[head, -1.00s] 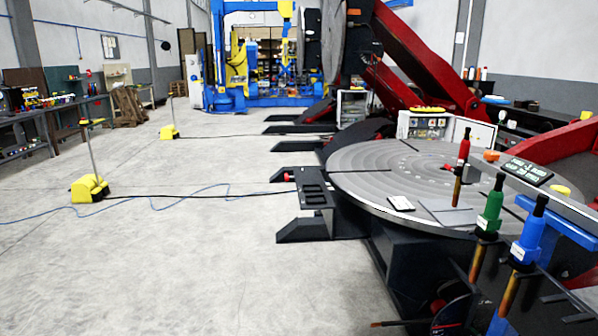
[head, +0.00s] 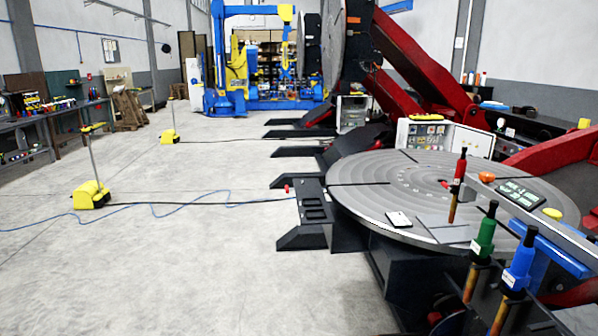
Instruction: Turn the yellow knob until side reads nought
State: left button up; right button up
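A small yellow knob (head: 552,213) sits at the right, on a grey bar beside the large round table. Next to it on the bar is a dark display (head: 520,193) with lines of pale text, too small to read, so I cannot tell what side reads. An orange knob or button (head: 487,177) is farther left on the same bar. Neither of my grippers is in view, and nothing touches the yellow knob.
The round grooved positioner table (head: 380,170) fills the right side. Red (head: 460,168), green (head: 485,235) and blue (head: 520,265) handled tools stand upright before it. A yellow foot pedal (head: 91,195) and cables lie on the left floor. Open floor spans the middle.

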aim_at(554, 215)
jog(key=z, duration=1.25)
